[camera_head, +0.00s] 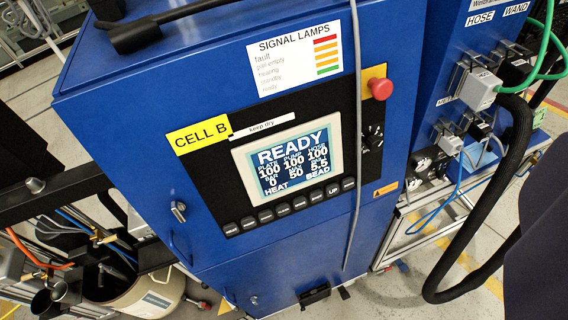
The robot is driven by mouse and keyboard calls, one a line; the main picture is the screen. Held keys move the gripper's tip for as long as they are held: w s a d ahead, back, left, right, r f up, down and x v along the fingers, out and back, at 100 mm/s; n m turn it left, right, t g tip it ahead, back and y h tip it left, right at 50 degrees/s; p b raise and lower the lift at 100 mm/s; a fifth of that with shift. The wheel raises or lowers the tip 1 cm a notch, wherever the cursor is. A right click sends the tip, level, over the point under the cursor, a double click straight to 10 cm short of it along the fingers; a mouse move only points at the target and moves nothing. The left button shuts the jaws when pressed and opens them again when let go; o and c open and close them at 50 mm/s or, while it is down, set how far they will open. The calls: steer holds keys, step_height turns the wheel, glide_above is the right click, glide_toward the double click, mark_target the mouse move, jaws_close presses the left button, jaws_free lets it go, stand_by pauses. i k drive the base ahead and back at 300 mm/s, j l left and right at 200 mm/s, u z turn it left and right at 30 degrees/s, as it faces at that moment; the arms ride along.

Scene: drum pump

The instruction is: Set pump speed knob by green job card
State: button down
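A blue cabinet (130,130) fills the middle of the view, tilted in the picture. Its black panel holds a lit display (290,160) reading READY, with 100 under PLATE, PUMP and HOSE, and 0, 50 and 5.5 below. A small black control (373,138), perhaps a knob or switch, sits right of the display; its setting is too small to read. I cannot identify a pump speed knob for certain. My gripper is not in view.
A red stop button (380,88) sits above the dark control. A row of dark buttons (290,207) runs below the display. A signal lamps card (295,60) is above. A thick black hose (480,215) loops at right. A pale drum (150,295) stands at lower left.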

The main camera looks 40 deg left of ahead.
mark_target(374, 143)
steer(key=i+l, duration=0.15)
steer(key=l, duration=0.4)
steer(key=i+l+u, duration=0.1)
steer(key=l, duration=0.45)
steer(key=i+l, duration=0.15)
steer(key=l, duration=0.4)
steer(key=i+l+u, duration=0.1)
steer(key=l, duration=0.45)
steer(key=i+l, duration=0.15)
steer(key=l, duration=0.4)
